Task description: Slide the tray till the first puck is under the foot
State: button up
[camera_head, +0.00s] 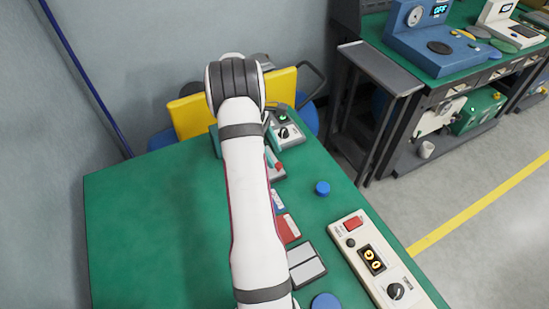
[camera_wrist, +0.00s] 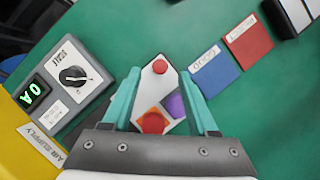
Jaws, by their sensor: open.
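My gripper (camera_wrist: 161,82) is open in the wrist view, its two teal fingers on either side of a narrow pale tray-like piece (camera_wrist: 152,88). A red knob (camera_wrist: 160,66) stands at that piece's far end. Nearer my palm are a red round piece (camera_wrist: 152,122) on an orange patch and a purple round piece (camera_wrist: 176,105); my gripper body hides the near end. Whether the fingers touch the piece cannot be told. In the head view only the knob end (camera_head: 278,168) shows beside my arm. I cannot make out a foot in either view.

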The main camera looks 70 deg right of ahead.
aim_at(278, 164)
jog(key=shift+x, duration=1.5)
grip_shut()
jog(key=shift+w, duration=0.1)
